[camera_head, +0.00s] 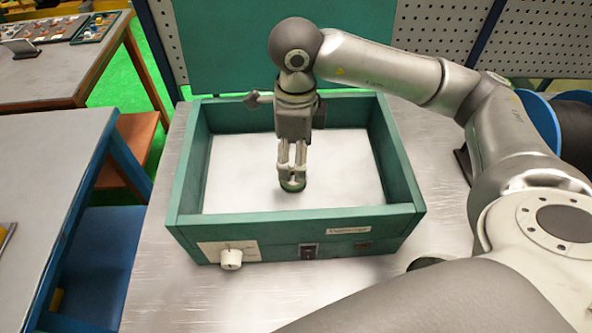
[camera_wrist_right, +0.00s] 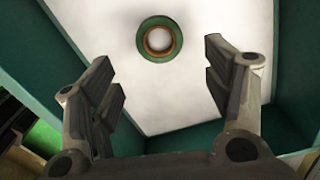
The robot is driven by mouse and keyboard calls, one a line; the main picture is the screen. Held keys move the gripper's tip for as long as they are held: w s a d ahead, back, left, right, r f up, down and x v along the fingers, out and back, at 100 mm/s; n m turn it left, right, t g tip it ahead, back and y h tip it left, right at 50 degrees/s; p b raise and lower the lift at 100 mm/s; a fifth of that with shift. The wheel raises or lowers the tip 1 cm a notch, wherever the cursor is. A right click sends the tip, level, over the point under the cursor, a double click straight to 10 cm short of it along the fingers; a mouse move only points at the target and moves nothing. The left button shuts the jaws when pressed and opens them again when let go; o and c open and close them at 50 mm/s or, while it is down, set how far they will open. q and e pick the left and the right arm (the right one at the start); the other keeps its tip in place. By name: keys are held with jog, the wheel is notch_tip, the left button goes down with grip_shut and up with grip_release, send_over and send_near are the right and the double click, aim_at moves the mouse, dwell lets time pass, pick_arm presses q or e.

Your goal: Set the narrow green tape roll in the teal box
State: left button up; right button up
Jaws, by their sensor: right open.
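The teal box (camera_head: 185,200) stands on the metal table, with raised walls and a white floor. The narrow green tape roll (camera_head: 291,186) lies flat inside it, near the middle of the floor. My right gripper (camera_head: 292,172) points down into the box, above the roll. In the wrist view its fingers (camera_wrist_right: 157,72) are wide apart with nothing between them. My left gripper is not in view.
The metal table (camera_head: 150,290) is bare in front of the box. A blue spool (camera_head: 540,118) stands at the right, partly behind my right arm. A white knob (camera_head: 230,259) sticks out of the box front. Other tables stand at the left.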

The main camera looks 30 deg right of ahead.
notch_tip(320, 180, up, 6)
jog(key=shift+f+b, duration=0.15)
jog(key=shift+b, duration=0.3)
jog(key=shift+f, duration=0.1)
